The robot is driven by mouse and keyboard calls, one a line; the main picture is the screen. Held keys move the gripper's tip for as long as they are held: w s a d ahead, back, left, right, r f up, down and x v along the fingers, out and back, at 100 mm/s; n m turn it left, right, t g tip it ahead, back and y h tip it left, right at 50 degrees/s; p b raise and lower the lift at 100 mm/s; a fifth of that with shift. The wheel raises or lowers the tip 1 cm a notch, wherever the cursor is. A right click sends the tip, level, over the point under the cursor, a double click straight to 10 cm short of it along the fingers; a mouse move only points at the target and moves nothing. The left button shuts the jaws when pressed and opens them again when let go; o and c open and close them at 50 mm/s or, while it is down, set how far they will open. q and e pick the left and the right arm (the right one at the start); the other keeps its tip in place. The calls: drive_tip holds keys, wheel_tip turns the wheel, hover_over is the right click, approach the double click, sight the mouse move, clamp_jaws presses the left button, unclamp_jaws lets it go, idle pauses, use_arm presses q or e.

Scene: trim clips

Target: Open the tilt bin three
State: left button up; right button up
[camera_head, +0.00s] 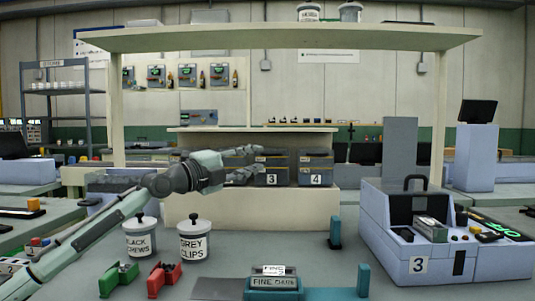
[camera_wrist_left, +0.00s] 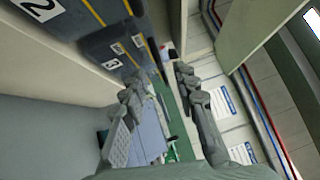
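Tilt bin three (camera_head: 272,179) is a dark grey bin with a yellow stripe and a white "3" label, on the shelf unit at the middle back. Its front looks upright and closed. Bin 4 (camera_head: 316,168) stands to its right. My left gripper (camera_head: 254,163) is open and empty, its fingers pointing right in front of bin three's left part and hiding what lies behind. In the left wrist view the gripper's two fingers (camera_wrist_left: 160,88) are spread apart, with dark bins at the upper left; a "2" label (camera_wrist_left: 42,8) is readable there. Contact with bin three cannot be told. My right gripper is out of view.
An overhead shelf (camera_head: 280,38) spans above the bins. A grey case (camera_head: 420,235), also labelled 3, stands at right. Green and red holders (camera_head: 163,277) sit near the front.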

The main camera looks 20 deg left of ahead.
sight(269, 155)
use_arm(q)
drive_tip(key=x, duration=0.4)
drive_tip(key=shift+w+d+f+p, duration=0.1)
drive_tip(key=shift+w+d+p, duration=0.05)
drive_tip(key=shift+w+p, duration=0.2)
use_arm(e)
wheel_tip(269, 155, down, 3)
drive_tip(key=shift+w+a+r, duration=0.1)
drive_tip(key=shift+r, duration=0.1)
use_arm(q)
drive_tip(key=shift+c, duration=0.5)
clamp_jaws()
